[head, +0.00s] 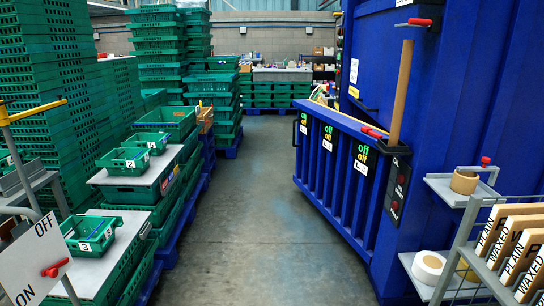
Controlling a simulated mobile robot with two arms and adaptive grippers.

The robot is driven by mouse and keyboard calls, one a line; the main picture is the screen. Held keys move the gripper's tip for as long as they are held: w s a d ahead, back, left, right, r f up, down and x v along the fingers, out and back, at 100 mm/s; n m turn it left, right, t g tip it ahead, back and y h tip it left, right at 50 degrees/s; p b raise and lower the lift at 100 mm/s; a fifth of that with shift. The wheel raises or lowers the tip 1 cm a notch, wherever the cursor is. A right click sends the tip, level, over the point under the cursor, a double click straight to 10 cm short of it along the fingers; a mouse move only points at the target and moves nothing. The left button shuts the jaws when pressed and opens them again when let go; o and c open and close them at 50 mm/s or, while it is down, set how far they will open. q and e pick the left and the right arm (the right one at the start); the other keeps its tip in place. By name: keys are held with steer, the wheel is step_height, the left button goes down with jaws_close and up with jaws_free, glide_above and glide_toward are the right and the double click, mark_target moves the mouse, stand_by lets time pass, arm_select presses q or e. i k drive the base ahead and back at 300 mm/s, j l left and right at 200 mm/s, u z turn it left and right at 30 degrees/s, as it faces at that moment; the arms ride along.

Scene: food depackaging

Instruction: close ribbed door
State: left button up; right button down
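The ribbed door (330,175) is a low blue panel with upright ribs at the right of the aisle. It stands out at an angle from the large blue machine (465,130) and looks open. Its far end reaches into the aisle and carries a black handle (303,123). Small signs with "off" in green and yellow lie along its upper face. The space behind the door is mostly hidden. Neither of my grippers is in view.
Green crates (45,95) are stacked along the left, with small numbered bins (124,161) on nearer stacks. A wire rack (468,252) with wooden signs (500,225) stands at the front right. The grey floor (245,220) between is clear.

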mark_target(352, 202)
steer(key=i, duration=3.7)
steer(key=i+u, duration=0.1)
steer(key=i, duration=0.45)
steer(key=i+l+u, duration=0.15)
steer(key=i, duration=0.4)
steer(key=i+l+u, duration=0.1)
steer(key=i, duration=0.4)
